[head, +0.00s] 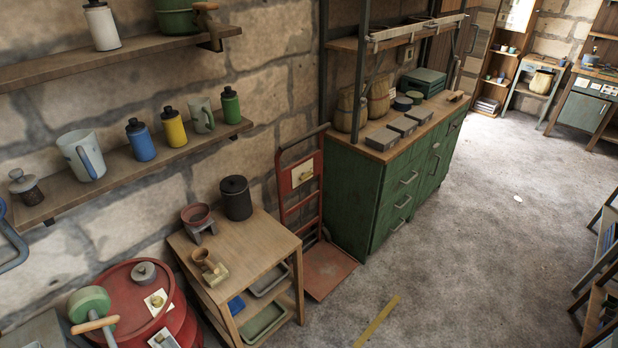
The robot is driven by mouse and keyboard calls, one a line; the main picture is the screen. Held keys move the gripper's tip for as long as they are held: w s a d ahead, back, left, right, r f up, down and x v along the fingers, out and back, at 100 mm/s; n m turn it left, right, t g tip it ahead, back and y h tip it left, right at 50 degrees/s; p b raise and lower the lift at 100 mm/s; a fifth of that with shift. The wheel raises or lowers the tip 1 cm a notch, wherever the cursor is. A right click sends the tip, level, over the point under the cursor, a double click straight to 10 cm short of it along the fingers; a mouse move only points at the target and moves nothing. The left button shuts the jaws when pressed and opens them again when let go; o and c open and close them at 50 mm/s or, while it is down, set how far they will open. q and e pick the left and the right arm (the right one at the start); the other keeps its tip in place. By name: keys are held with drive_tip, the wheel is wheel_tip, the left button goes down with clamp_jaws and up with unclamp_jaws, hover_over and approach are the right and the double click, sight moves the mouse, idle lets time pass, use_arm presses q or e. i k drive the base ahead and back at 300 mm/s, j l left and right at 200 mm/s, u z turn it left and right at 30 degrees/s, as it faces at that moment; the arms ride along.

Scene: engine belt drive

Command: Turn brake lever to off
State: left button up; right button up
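I cannot make out a brake lever or an engine belt drive for certain in the head view. A green rounded part (90,303) with a wooden handle (95,325) is at the lower left, beside a red drum (120,290); I cannot tell what it is. A grey-blue curved bar (14,250) is cut off by the left edge. Neither of my grippers is in view.
A wooden stand (255,240) holds a black canister (236,197) and small brass-coloured items. A red hand truck (300,190) leans by a green cabinet (400,185). Wall shelves (130,165) carry bottles and mugs. The concrete floor (480,240) at right centre is mostly clear.

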sight(304, 175)
drive_tip(key=i+l+u, duration=0.25)
drive_tip(key=i+l, duration=0.6)
drive_tip(key=l, duration=0.15)
